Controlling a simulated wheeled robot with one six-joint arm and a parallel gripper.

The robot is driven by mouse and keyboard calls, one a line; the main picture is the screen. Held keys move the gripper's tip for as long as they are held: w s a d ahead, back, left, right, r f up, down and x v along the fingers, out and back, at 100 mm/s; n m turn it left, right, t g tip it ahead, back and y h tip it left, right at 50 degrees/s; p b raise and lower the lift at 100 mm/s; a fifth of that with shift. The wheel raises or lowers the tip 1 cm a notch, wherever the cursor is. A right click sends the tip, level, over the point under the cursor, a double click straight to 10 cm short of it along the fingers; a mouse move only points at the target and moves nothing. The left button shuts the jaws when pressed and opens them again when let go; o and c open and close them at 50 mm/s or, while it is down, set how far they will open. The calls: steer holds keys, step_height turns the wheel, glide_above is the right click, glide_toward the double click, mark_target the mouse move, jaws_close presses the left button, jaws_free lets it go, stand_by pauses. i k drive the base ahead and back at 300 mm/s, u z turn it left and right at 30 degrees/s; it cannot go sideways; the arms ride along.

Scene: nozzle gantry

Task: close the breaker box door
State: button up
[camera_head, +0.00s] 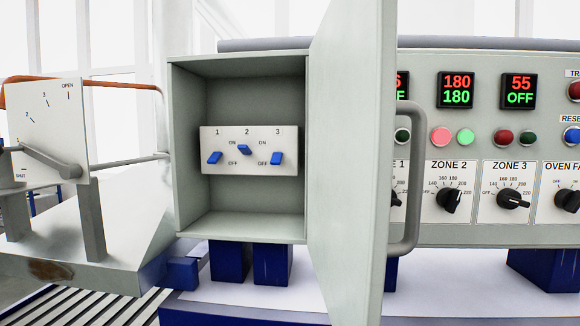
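The breaker box (237,57) is a grey-green open-fronted case left of centre. Its door (345,150) is hinged on the right side and stands wide open, swung out toward the camera. A grey bar handle (407,185) shows on the door's right side. Inside the box, a white panel (225,167) carries three blue switches, numbered 1 to 3. Switch 2 (245,149) sits in a different position from switches 1 (214,158) and 3 (277,158). My gripper is not in view.
A control panel (480,90) with displays, lamps and knobs stands at the right, partly hidden by the door. At the left is a lever (50,162) before a white marked plate (50,110). Blue supports (271,265) stand under the box. Rollers (85,308) lie lower left.

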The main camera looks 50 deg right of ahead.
mark_target(353, 106)
steer(key=u, duration=0.65)
steer(key=k, duration=0.9)
steer(key=z, duration=1.1)
steer(key=k, duration=0.5)
steer(key=z, duration=1.6)
steer(key=k, duration=0.65)
steer(key=u, duration=1.35)
steer(key=i, duration=0.5)
steer(key=z, duration=0.05)
